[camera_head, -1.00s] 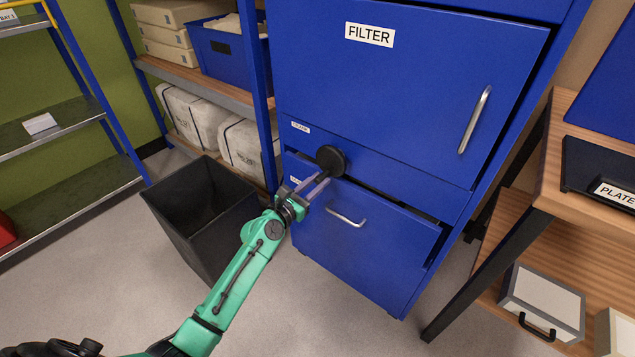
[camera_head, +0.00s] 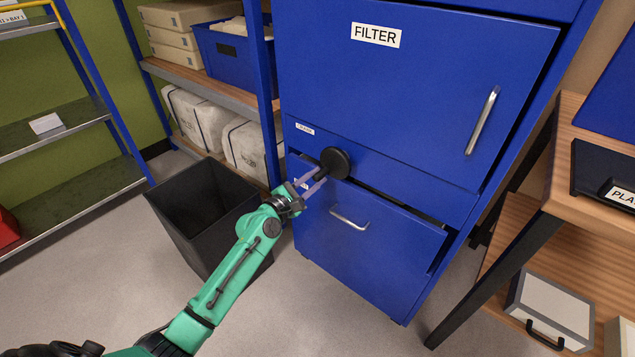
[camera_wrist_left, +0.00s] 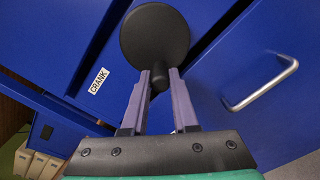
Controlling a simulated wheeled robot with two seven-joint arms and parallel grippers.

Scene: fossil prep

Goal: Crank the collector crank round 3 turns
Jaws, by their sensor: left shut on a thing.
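The collector crank shows as a black round disc (camera_head: 335,162) with a short black handle, on the front of the blue cabinet, beside a small CRANK label (camera_wrist_left: 99,81). My left gripper (camera_head: 318,180) reaches up to it from the lower left. In the left wrist view its two grey-purple fingers (camera_wrist_left: 160,88) stand on either side of the handle below the disc (camera_wrist_left: 155,40). They are shut on the handle, though the exact contact is partly hidden. My right gripper is not in view.
A lower drawer (camera_head: 370,250) with a metal handle stands partly open below the crank. The FILTER door (camera_head: 420,90) is above it. A black bin (camera_head: 205,215) stands on the floor at left, near my left arm. A wooden table (camera_head: 535,185) is at right.

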